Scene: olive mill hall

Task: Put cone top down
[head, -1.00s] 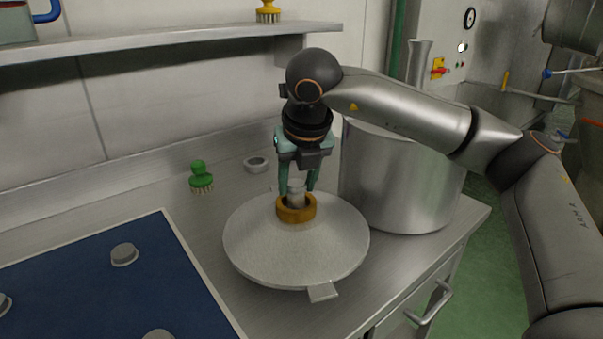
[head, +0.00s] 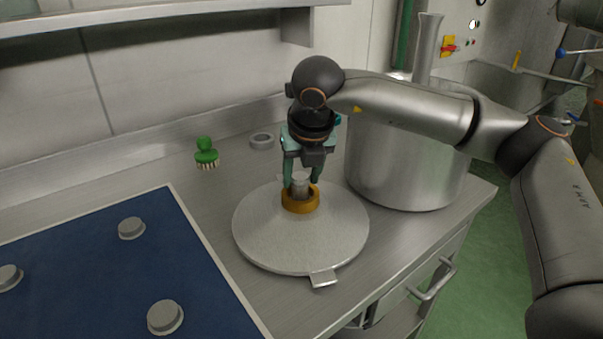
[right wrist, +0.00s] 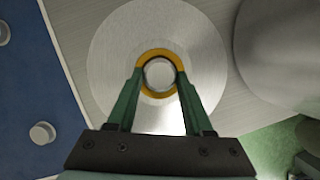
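A wide, shallow metal cone (head: 262,235) rests broad side down on the steel worktop, its narrow top facing up. An ochre ring (head: 313,204) and a round grey stub (head: 300,188) are at its top, and a flat tab (head: 323,279) sticks out at the front rim. My right gripper (head: 302,182) points down over the cone, with one green finger on each side of the stub. In the right wrist view the fingertips (right wrist: 160,72) stand apart, with a gap seeming to show at the stub. My left gripper is not in view.
A large steel pot (head: 405,165) stands close at the cone's right. A blue mat (head: 85,285) with grey discs (head: 165,317) lies at the left. A green brush (head: 206,153) and a grey ring (head: 262,140) are behind. A shelf (head: 150,25) hangs above.

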